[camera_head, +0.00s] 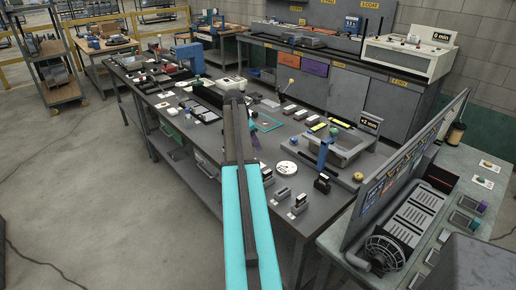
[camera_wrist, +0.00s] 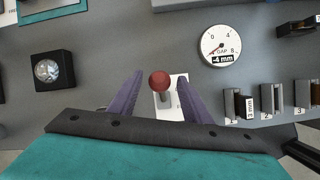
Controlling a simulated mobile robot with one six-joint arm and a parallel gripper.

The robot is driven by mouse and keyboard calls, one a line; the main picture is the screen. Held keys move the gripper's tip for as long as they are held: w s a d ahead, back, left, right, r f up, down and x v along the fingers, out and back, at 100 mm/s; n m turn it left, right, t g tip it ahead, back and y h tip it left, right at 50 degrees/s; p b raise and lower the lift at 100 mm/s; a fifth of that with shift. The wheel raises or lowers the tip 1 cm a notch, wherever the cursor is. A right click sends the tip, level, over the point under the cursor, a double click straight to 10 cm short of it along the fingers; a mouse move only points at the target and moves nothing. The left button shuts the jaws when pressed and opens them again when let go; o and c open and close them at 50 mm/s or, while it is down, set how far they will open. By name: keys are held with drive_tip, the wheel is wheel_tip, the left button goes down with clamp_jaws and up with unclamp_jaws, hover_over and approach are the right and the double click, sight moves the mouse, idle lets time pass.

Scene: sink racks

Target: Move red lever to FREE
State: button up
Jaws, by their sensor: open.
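The red lever (camera_wrist: 160,82) has a round red knob on a grey stem, on a white plate (camera_wrist: 176,83). In the wrist view it stands between the two purple fingers of my gripper (camera_wrist: 157,92), which are open with a finger on each side. The fingers do not appear closed on the knob. Any FREE marking on the plate is not readable. In the head view the lever is hidden behind my dark and turquoise arm, which reaches over the workbench (camera_head: 205,160).
A gauge reading -4 mm (camera_wrist: 221,46) sits right of the lever. Several numbered blocks (camera_wrist: 268,101) stand at the right, and a black box with a round lens (camera_wrist: 53,71) is at the left. In the head view, a dial (camera_head: 287,168) lies right of my arm.

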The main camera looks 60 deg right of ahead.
drive_tip(key=shift+p+x, duration=0.55)
drive_tip(key=shift+x, duration=2.15)
drive_tip(key=shift+c, duration=0.4)
clamp_jaws()
